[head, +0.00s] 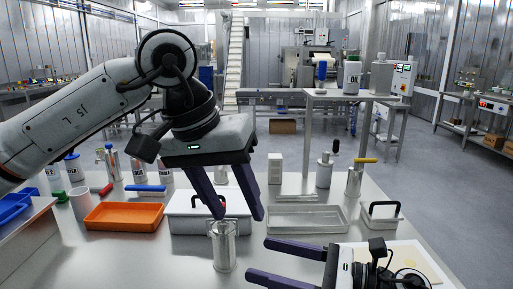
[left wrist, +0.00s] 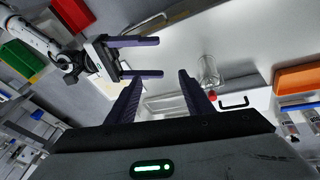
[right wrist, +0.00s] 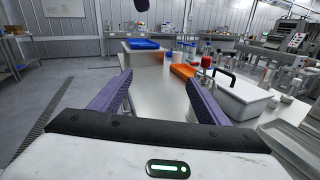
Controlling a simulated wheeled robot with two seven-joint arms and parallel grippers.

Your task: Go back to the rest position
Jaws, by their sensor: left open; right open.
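My left gripper (head: 232,195) is high over the middle of the table (head: 120,262), its fingers pointing down and apart with nothing between them. A metal cylinder (head: 223,247) stands upright on the table below its fingertips. A white lidded box with a black handle (head: 190,222) is behind that cylinder. My right gripper (head: 285,264) is low at the front right, its fingers open and pointing left, empty. In the left wrist view, the right gripper (left wrist: 140,58) also shows open. Its own wrist view shows its empty fingers (right wrist: 160,92).
An orange tray (head: 124,217) and a blue tray (head: 12,207) lie at the left. A clear tray (head: 306,219) and a small handled box (head: 381,218) are at the right. Bottles (head: 325,169) stand along the back. A pale board (head: 408,257) lies near my right arm.

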